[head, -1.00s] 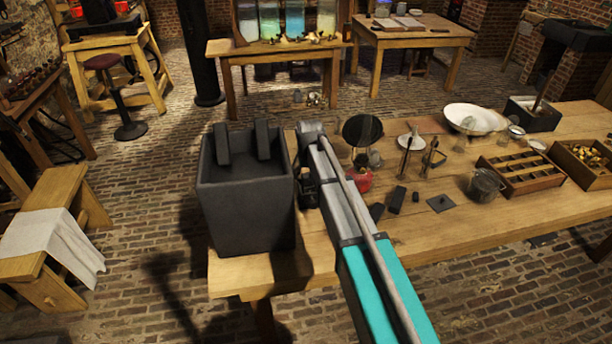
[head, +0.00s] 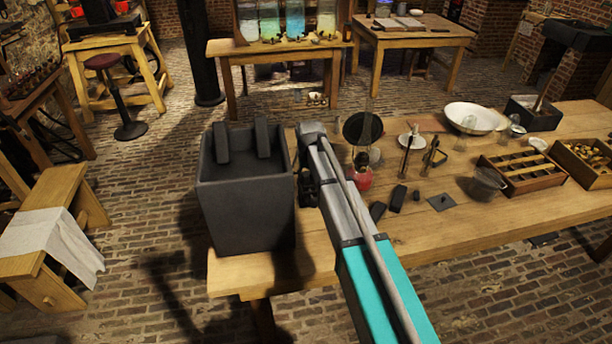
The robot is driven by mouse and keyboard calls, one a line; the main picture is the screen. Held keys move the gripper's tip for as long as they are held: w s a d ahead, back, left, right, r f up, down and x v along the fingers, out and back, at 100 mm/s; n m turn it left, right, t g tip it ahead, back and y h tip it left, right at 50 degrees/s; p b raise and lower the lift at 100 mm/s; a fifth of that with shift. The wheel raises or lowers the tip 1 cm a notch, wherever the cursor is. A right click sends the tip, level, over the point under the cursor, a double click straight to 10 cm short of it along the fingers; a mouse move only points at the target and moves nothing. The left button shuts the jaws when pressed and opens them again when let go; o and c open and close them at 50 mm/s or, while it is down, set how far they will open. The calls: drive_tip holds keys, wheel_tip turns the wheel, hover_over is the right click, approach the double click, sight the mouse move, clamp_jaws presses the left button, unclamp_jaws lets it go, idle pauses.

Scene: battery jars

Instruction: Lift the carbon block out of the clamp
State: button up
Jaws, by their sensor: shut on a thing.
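My gripper (head: 307,190) is a dark shape just right of the large dark grey jar (head: 245,215), low by the table's left end and partly behind my arm. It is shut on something. The held piece is hidden, and I take it to be the carbon block. I cannot make out the clamp for certain; my arm covers part of that area. Small dark blocks (head: 397,198) lie loose on the table right of my arm.
The wooden table (head: 480,225) also bears a red-bottomed flask, a dark round disc (head: 363,128), small stands (head: 433,155), a glass beaker (head: 487,183), a white bowl (head: 470,117) and wooden boxes (head: 522,170). Two dark slabs (head: 262,138) stand in the jar's mouth. The front right tabletop is clear.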

clamp_jaws()
drive_tip(key=shift+s, duration=0.1)
idle(0.6)
drive_tip(key=shift+r, duration=0.2)
wheel_tip(320, 180, up, 12)
drive_tip(key=p, duration=1.2)
drive_tip(key=shift+f, duration=0.2)
idle(1.4)
idle(0.5)
